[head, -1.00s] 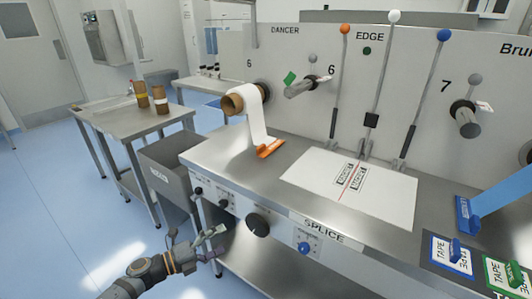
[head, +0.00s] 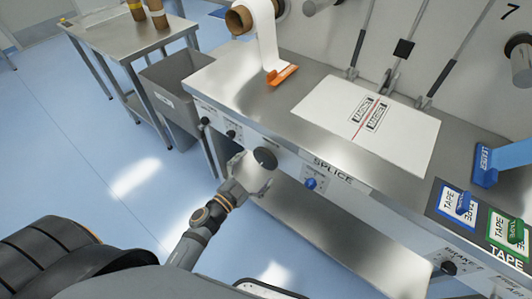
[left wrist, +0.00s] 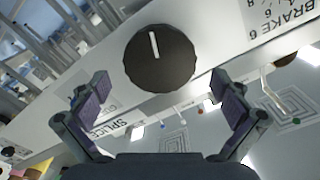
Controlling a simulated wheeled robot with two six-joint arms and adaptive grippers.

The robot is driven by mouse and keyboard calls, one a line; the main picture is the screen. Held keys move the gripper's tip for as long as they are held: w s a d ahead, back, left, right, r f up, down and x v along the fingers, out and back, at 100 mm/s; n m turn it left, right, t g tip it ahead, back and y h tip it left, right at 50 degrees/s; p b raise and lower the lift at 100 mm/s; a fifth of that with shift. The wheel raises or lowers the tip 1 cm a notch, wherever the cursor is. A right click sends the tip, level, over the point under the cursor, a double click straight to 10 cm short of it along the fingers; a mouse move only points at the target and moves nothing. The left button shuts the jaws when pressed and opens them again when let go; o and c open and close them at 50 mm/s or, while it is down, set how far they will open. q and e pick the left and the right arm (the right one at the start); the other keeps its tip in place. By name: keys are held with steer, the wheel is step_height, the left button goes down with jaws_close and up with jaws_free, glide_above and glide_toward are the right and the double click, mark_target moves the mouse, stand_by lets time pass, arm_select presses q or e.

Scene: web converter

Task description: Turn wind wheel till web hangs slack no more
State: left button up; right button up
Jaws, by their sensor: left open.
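A white web (head: 267,38) runs down from a roll on a brown core (head: 240,19) to an orange piece (head: 282,75) on the bench. A large black round knob (head: 265,158) sits on the bench front, left of the SPLICE label. In the left wrist view the knob (left wrist: 160,58) shows a white pointer line, near upright. I see no label naming it the wind wheel. My left gripper (head: 256,172) is open at the knob; in the wrist view its fingers (left wrist: 162,90) lie apart on either side, and contact cannot be told. My right gripper is out of view.
Small black knobs (head: 231,134) and a blue knob (head: 310,183) flank the large knob. A splice sheet (head: 418,134) lies on the bench top (head: 232,85). A grey bin (head: 170,102) stands left. A lower shelf (head: 340,232) juts out below. Blue floor is open at left.

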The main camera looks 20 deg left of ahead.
mark_target(264, 161)
arm_select(q)
steer(key=x, duration=0.4)
steer(key=shift+w+d, duration=0.1)
steer(key=shift+w, duration=0.25)
steer(key=shift+c, duration=1.1)
steer(key=c, duration=0.8)
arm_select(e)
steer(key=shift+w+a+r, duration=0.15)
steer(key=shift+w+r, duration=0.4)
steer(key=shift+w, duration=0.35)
